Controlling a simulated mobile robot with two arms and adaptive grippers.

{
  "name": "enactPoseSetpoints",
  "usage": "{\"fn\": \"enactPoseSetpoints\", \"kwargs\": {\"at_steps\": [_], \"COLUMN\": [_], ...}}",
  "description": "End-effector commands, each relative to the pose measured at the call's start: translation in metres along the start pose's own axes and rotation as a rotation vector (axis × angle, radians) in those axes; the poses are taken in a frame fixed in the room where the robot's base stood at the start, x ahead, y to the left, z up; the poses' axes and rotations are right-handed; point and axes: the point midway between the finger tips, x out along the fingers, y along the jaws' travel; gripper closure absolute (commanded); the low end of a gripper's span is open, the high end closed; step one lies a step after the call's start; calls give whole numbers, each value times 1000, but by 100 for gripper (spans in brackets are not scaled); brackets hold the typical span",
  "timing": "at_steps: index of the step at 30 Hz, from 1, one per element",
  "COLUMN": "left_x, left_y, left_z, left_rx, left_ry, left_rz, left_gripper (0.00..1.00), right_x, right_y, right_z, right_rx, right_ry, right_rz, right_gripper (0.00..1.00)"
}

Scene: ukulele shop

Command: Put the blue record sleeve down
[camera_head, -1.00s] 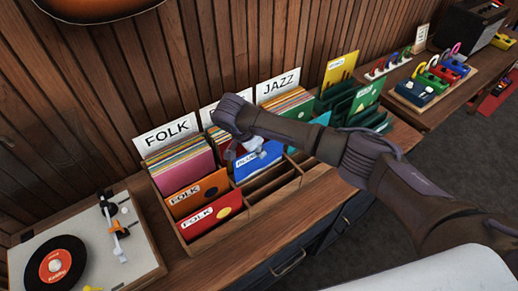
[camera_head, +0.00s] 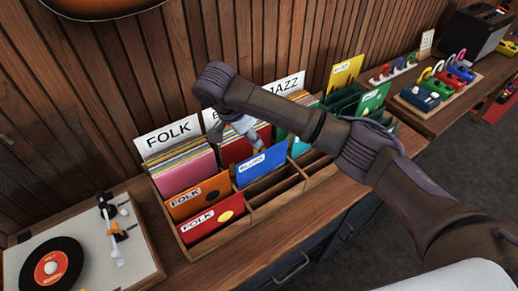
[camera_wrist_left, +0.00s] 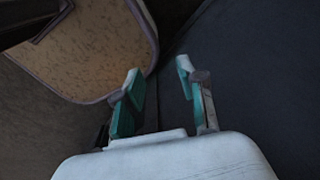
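The blue record sleeve (camera_head: 262,166), with a white label, stands in the middle column of the wooden record bin (camera_head: 262,212), in front of the red sleeves (camera_head: 237,148). It leans slightly back. My right gripper (camera_head: 236,130) is above and left of the blue sleeve, its pale fingers apart and nothing held between them. The arm and wrist hide part of the middle divider card and the sleeves behind. My left gripper (camera_wrist_left: 160,85) shows only in the left wrist view, open and empty, with teal finger pads.
Folk sleeves (camera_head: 205,205) fill the bin's left column. Empty slots (camera_head: 275,190) lie in front of the blue sleeve. A turntable (camera_head: 90,245) stands at the left, a pedal board (camera_head: 435,95) at the back right. The plank wall rises close behind.

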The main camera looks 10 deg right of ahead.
Motion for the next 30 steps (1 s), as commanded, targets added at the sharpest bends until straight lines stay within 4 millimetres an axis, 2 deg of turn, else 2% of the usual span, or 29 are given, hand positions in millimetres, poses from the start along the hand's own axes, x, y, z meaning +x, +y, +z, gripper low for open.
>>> {"fn": "enactPoseSetpoints", "kwargs": {"at_steps": [1, 3, 8, 30], "left_x": [-5, -8, -12, -12], "left_y": [0, 0, 0, 0], "left_z": [0, -1, -1, -2], "left_rx": [0, 0, 0, -1], "left_ry": [0, 0, 0, 1], "left_rz": [0, 0, 0, 0], "left_gripper": [60, 60, 60, 60], "right_x": [-14, -25, -36, -37], "right_y": [-1, -1, 0, 0], "right_z": [-2, -3, -2, -1], "right_rx": [0, 0, 0, 1], "right_ry": [3, 4, 3, 1], "right_rz": [-4, -2, 0, 1], "right_gripper": [69, 69, 69, 69]}}
